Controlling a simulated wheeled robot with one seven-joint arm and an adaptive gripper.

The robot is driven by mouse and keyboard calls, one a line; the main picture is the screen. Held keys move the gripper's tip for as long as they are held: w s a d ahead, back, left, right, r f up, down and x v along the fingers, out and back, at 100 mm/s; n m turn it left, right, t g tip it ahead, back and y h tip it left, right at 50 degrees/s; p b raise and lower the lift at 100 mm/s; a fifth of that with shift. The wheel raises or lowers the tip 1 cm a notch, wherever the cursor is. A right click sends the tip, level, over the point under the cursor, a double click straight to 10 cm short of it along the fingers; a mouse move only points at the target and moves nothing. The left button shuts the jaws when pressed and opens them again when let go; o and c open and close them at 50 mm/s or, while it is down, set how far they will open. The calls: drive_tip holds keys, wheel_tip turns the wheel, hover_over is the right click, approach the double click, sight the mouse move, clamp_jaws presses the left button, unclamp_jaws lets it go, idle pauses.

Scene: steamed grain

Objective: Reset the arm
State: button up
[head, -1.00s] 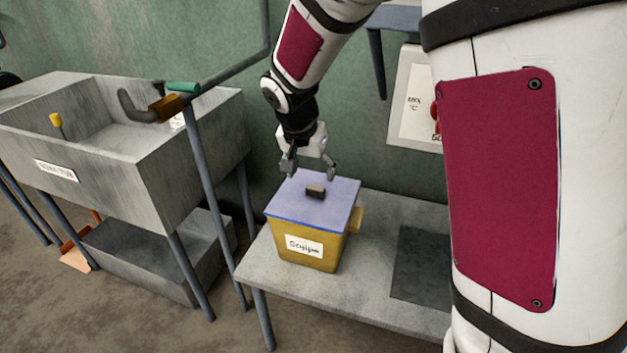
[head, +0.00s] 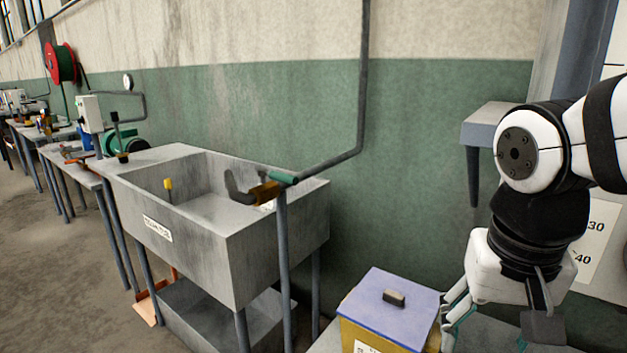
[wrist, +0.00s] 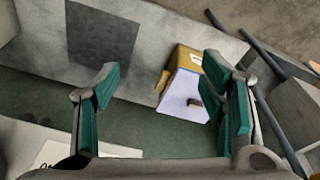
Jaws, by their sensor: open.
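My gripper (head: 500,325) hangs at the right of the head view, below my bent arm, to the right of the yellow box and apart from its lid. In the wrist view my gripper (wrist: 165,95) is open, its two green-padded fingers wide apart with nothing between them in their grasp. The yellow box (head: 365,335) has a flat lilac lid (head: 395,305) with a small dark knob, lying closed on it. The box (wrist: 190,58) also shows in the wrist view, beyond the right finger.
A grey stone sink (head: 240,250) with a pipe and tap (head: 265,190) stands left of the box. A grey shelf (head: 490,125) juts from the wall above my gripper. The box's bench has a dark plate (wrist: 100,35). Benches with tools (head: 75,155) line the wall at far left.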

drive_tip(key=s+a+f+n, duration=0.1)
drive_tip(key=s+f+n, duration=0.15)
drive_tip(key=s, duration=1.15)
wheel_tip(320, 180, up, 20)
drive_tip(key=t+y+p, duration=0.1)
drive_tip(key=t+p, duration=0.1)
drive_tip(key=p, duration=1.5)
drive_tip(key=shift+w+a+n+t, duration=0.25)
drive_tip(key=shift+w+n+t, duration=0.05)
drive_tip(key=shift+n, duration=0.05)
